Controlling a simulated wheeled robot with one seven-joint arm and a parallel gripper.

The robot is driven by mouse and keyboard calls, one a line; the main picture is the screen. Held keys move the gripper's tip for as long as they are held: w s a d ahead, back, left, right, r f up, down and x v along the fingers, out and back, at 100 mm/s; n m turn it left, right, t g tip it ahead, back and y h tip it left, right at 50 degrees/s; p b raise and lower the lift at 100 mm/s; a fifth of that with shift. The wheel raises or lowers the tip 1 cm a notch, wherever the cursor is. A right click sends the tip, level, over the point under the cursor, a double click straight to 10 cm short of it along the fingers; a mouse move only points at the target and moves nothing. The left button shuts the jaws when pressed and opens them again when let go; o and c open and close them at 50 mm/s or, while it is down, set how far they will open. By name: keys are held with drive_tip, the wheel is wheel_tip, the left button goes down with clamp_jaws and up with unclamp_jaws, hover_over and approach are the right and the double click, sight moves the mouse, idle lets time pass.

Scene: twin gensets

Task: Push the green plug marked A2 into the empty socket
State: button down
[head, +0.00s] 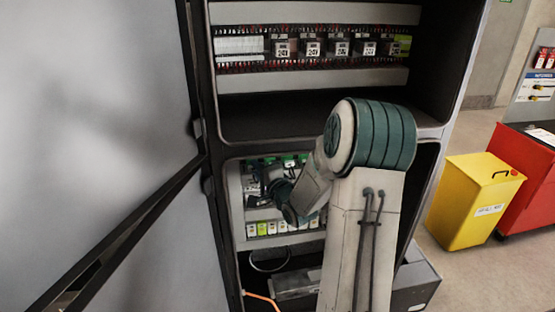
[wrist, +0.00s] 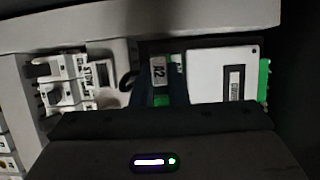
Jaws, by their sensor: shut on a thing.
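In the wrist view, the plug marked A2 (wrist: 158,71) shows its grey label and a bit of green between the dark fingers of my gripper (wrist: 160,88). My gripper is shut on this plug. In the head view my gripper (head: 272,188) reaches into the lower bay of the open cabinet, and the plug cannot be made out there. A white module (wrist: 208,72) with a green connector (wrist: 264,80) along its right edge lies just right of the plug. The empty socket cannot be made out. I cannot tell whether the plug touches anything ahead.
A white terminal part (wrist: 70,84) stands left of the plug. In the head view, green connectors (head: 289,162) line the lower bay's top and several small modules (head: 264,229) its bottom. The cabinet door (head: 100,110) stands open at left. A yellow bin (head: 470,205) stands at right.

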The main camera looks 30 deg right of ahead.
drive_tip(key=shift+w, duration=0.1)
drive_tip(key=c, duration=1.3)
unclamp_jaws()
drive_tip(key=shift+c, duration=0.2)
drive_tip(key=s+d+b, duration=0.2)
drive_tip(key=s+b, duration=0.1)
drive_tip(key=s, duration=1.1)
drive_tip(key=s+a+n+g+h, duration=0.1)
drive_tip(key=s+a+n+g, duration=0.6)
drive_tip(key=s+n, duration=0.1)
drive_tip(key=s+a+n+g+h, duration=0.1)
drive_tip(key=s+a+n+g, duration=0.6)
drive_tip(key=s, duration=0.4)
drive_tip(key=shift+s+a+n, duration=0.25)
drive_tip(key=shift+a+n, duration=0.25)
drive_tip(key=shift+n, duration=0.3)
